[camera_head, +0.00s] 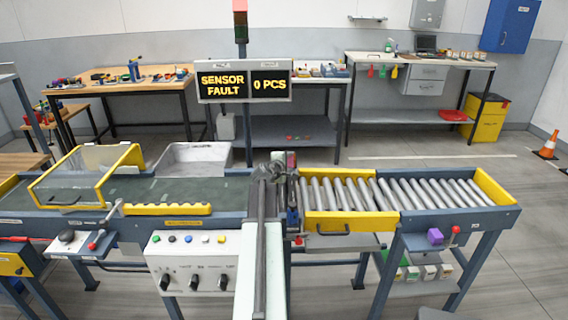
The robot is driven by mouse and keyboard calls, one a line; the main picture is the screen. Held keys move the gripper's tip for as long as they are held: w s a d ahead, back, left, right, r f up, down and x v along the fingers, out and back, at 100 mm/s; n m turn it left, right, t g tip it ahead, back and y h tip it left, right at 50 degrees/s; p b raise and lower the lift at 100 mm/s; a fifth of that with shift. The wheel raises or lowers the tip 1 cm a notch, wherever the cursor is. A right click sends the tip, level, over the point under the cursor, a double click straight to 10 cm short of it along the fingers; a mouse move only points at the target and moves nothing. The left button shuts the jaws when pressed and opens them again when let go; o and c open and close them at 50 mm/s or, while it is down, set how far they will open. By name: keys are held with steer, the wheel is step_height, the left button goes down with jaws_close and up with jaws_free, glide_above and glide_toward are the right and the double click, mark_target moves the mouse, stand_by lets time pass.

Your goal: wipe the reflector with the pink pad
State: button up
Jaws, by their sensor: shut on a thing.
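My arm reaches forward over the conveyor from the bottom middle. My gripper (283,168) is at its far end, at the junction between the dark belt and the rollers. Most of the pad is hidden by the gripper. I cannot make out the reflector; my gripper and arm cover much of this spot. Whether the pad touches anything there cannot be told.
The dark belt (165,192) with a yellow-framed clear guard (85,177) lies left. Rollers (435,194) lie right. A display (244,81) reads "SENSOR FAULT" and "0 PCS". A button box (193,262) stands in front. A purple block (435,236) sits on a small right shelf.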

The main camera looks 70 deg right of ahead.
steer(key=s, duration=0.1)
steer(key=s+d, duration=0.1)
steer(key=s, duration=0.1)
steer(key=shift+s+d, duration=0.1)
steer(key=shift+s, duration=0.05)
stand_by(0.4)
steer(key=shift+w+a, duration=0.35)
steer(key=shift+w, duration=0.5)
steer(key=shift+w+a, duration=0.35)
steer(key=shift+w, duration=0.45)
steer(key=shift+w+a, duration=0.25)
steer(key=shift+w, duration=0.6)
steer(key=shift+w+a, duration=0.25)
steer(key=shift+w, duration=0.55)
steer(key=shift+s+a+r+p, duration=0.35)
steer(key=shift+a, duration=0.55)
steer(key=shift+s+a+r+p, duration=0.3)
steer(key=shift+s+a, duration=0.05)
steer(key=shift+a, duration=0.5)
steer(key=shift+s+a+r+p, duration=0.35)
steer(key=shift+a, duration=0.55)
